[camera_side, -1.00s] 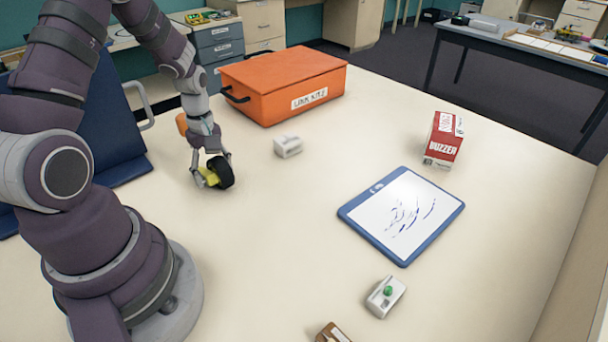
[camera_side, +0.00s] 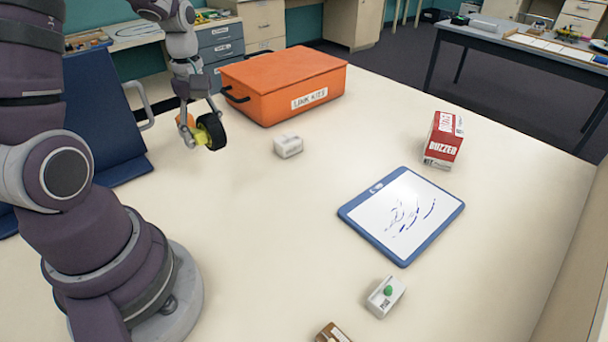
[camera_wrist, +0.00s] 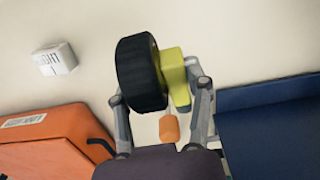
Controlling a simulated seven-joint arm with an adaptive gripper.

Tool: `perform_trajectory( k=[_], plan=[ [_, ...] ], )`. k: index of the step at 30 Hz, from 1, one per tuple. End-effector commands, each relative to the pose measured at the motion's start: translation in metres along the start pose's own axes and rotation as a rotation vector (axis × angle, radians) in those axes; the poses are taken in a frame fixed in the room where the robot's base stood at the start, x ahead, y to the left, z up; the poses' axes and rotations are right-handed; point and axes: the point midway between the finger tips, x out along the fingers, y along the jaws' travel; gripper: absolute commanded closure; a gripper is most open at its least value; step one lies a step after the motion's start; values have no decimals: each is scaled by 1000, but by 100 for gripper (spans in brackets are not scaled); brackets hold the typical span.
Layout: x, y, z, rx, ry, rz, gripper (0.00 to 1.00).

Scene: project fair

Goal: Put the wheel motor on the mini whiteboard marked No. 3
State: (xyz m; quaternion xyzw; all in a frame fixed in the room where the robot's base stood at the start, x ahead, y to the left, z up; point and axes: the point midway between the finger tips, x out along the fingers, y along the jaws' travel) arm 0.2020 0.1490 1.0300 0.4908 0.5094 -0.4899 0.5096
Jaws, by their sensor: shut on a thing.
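The wheel motor, a black tyre (camera_side: 211,131) on a yellow body (camera_side: 200,137), is held above the table in my gripper (camera_side: 203,140). In the wrist view the yellow body (camera_wrist: 176,76) sits between the two fingers of my gripper (camera_wrist: 160,92), with the black wheel (camera_wrist: 140,73) at the left. The mini whiteboard (camera_side: 401,214) has a blue frame and blue scribbles and lies flat on the right half of the table. I cannot read a number on it. My gripper is well to the left of it.
An orange case (camera_side: 283,84) stands at the back, close right of my gripper. A small white block (camera_side: 288,146), a red buzzer box (camera_side: 443,140), a white box with a green button (camera_side: 385,296) and a brown box (camera_side: 331,333) stand around. The table middle is clear.

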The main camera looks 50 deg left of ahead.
Motion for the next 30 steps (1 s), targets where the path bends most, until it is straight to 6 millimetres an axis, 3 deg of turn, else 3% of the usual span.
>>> perform_trajectory(
  k=[5,11,15,18,24,30],
  plan=[
    [-4,11,30,209,0,0,87],
    [9,19,105,736,4,5,87],
    [18,8,159,1158,9,10,87],
    [23,-4,187,1398,13,13,87],
    [28,-11,210,1608,17,18,87],
    [34,38,228,1613,18,18,87]
  ],
)
